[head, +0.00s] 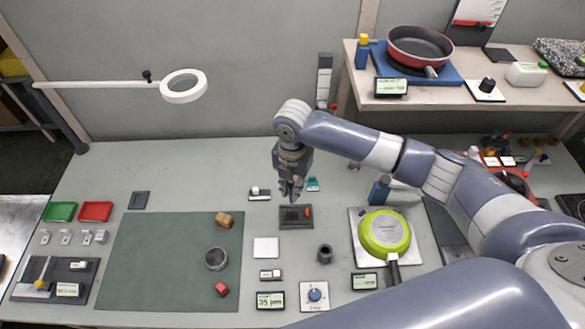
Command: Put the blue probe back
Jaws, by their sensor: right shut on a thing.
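My right gripper (291,190) points down just above the back edge of a small dark tray (288,225), near the middle of the table. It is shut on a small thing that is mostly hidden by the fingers. A little blue shows at the fingertips, which fits the blue probe. The tray has a darker recess and a small orange-red mark (308,212) at its right. I cannot tell whether the held thing touches the tray. My left gripper is not in view.
A green pan (384,233) sits on a white plate to the right. A dark cup (324,253), white square (266,248) and small displays stand in front. A dark green mat (160,260) lies left. A shelf with a red pan (421,47) is at back right.

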